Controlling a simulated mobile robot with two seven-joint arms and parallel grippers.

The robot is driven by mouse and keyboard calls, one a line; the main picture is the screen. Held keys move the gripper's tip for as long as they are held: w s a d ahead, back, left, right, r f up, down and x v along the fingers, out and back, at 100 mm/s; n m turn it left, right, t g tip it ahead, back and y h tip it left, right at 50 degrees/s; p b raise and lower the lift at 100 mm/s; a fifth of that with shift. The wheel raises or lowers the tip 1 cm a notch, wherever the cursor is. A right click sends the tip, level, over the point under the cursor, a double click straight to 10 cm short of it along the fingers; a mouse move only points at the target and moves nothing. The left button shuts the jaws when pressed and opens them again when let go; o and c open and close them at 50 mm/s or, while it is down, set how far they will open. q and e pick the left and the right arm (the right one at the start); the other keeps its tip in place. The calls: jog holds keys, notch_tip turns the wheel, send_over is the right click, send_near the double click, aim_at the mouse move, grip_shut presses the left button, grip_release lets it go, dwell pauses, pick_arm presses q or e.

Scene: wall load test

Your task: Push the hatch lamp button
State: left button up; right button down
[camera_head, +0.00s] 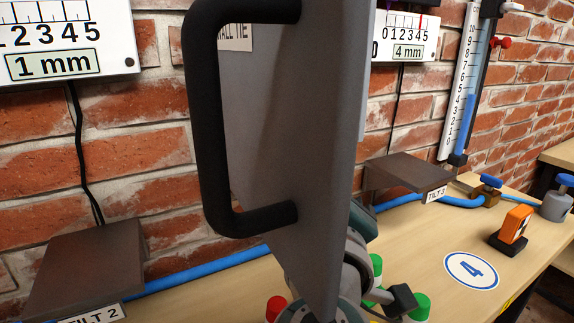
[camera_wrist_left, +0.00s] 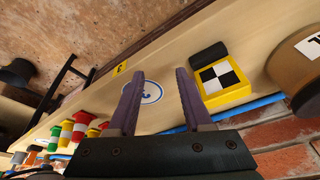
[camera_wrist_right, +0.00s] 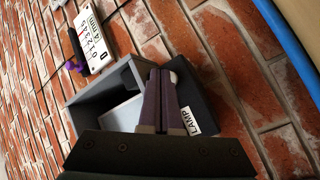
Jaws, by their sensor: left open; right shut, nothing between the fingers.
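The grey hatch door (camera_head: 300,150) with its black handle (camera_head: 205,120) stands out from the wall, fills the middle of the head view and hides what is behind it. A pale round lamp button (camera_wrist_right: 174,78) shows partly beside the fingertips. My right gripper (camera_wrist_right: 160,72) is shut and empty, its tips at or very near the button; contact cannot be told. My left gripper (camera_wrist_left: 160,78) is open and empty above the bench.
The wooden bench (camera_head: 430,250) runs along the brick wall. On it are a blue hose (camera_head: 215,264), tilt blocks (camera_head: 85,265) and an orange device (camera_head: 515,222). A yellow checkered block (camera_wrist_left: 222,78) lies near my left gripper. Several red and green pieces (camera_wrist_left: 67,130) stand farther along.

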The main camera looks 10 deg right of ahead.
jog(key=shift+w+a, duration=0.1)
jog(key=shift+w, duration=0.1)
dwell(0.3)
jog(key=shift+s+d+p, duration=0.25)
jog(key=shift+s+p, duration=0.4)
jog(key=shift+p, duration=0.1)
jog(key=s+p, duration=0.1)
jog(key=s, duration=0.1)
jog(key=s+d+p, duration=0.1)
jog(key=p, duration=0.1)
jog(key=s+d+p, duration=0.1)
jog(key=s, duration=0.1)
jog(key=shift+s, duration=0.3)
